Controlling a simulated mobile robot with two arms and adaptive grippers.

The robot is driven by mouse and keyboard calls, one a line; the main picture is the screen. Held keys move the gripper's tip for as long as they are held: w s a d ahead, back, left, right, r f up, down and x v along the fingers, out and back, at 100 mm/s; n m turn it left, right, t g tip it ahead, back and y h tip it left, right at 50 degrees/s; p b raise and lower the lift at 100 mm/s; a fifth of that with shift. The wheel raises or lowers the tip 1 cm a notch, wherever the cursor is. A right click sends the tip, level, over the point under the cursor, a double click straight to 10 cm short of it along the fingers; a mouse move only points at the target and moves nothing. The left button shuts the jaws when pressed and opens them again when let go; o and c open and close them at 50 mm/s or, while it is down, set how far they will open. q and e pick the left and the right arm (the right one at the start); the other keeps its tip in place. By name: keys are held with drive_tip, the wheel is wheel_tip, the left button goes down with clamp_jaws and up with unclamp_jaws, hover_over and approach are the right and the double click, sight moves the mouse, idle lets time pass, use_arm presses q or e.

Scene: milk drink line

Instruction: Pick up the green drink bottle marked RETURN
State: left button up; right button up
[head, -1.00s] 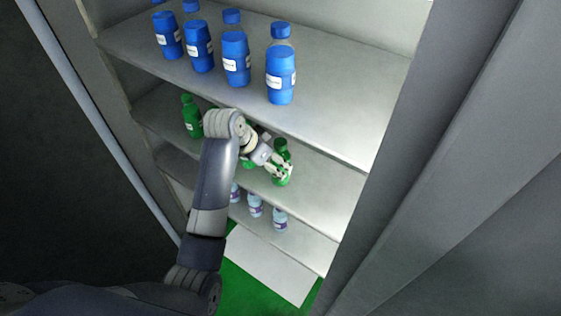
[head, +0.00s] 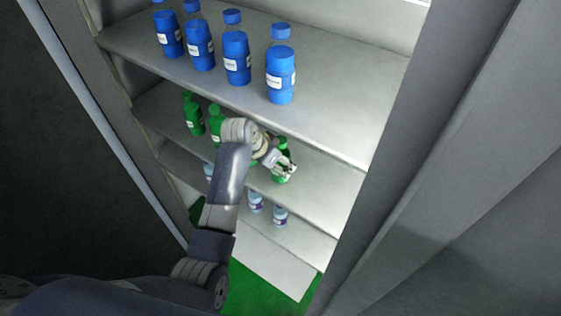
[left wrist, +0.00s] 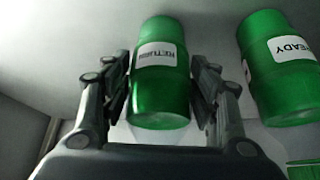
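A green drink bottle (head: 279,178) stands at the right end of the row on the middle shelf, partly hidden by my left gripper (head: 286,168). In the left wrist view this green bottle (left wrist: 160,85) is between the two fingers of my left gripper (left wrist: 163,100). Its white label has blurred print that looks like RETURN. The fingers are spread on either side, close to the bottle's sides, with a slight gap visible near the tips. A second green bottle (left wrist: 278,75), labelled READY, stands just right of the right finger. My right gripper is not in view.
Several blue bottles (head: 236,62) stand on the shelf above. More green bottles (head: 193,118) stand left on the middle shelf (head: 335,185). Small clear bottles with purple labels (head: 280,216) stand on the shelf below. A grey cabinet wall bounds the right side.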

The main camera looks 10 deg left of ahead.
use_arm(q)
drive_tip(key=c, duration=0.7)
drive_tip(key=shift+o, duration=0.2)
drive_tip(key=shift+a+r, duration=0.1)
drive_tip(key=shift+r, duration=0.1)
